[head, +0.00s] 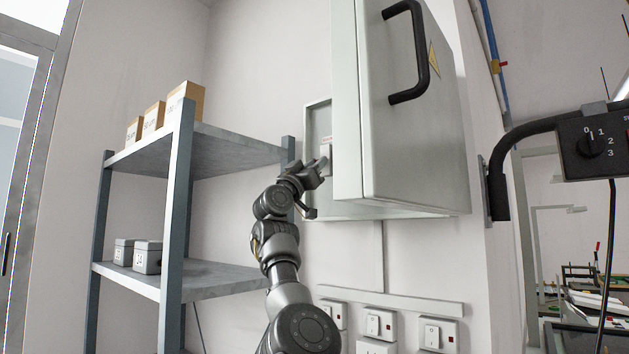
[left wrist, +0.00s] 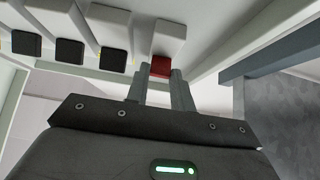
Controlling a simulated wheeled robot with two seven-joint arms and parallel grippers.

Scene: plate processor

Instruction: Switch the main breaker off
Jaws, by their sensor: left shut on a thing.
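The main breaker is a white module (left wrist: 170,38) with a red toggle (left wrist: 160,66) in the left wrist view. My left gripper (left wrist: 159,78) has its two fingers on either side of the red toggle, shut on it. In the head view my left gripper (head: 319,167) reaches into the grey electrical cabinet (head: 318,122), beside a pale breaker module (head: 326,152). The open cabinet door (head: 415,130) hides most of the inside. Whether the toggle is up or down I cannot tell. My right gripper is not in view.
Several breakers with black toggles (left wrist: 113,59) sit beside the red one. The door, with its black handle (head: 421,50), stands close to the right of my gripper. A metal shelf (head: 200,145) with boxes stands left. Wall switches (head: 377,323) are below.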

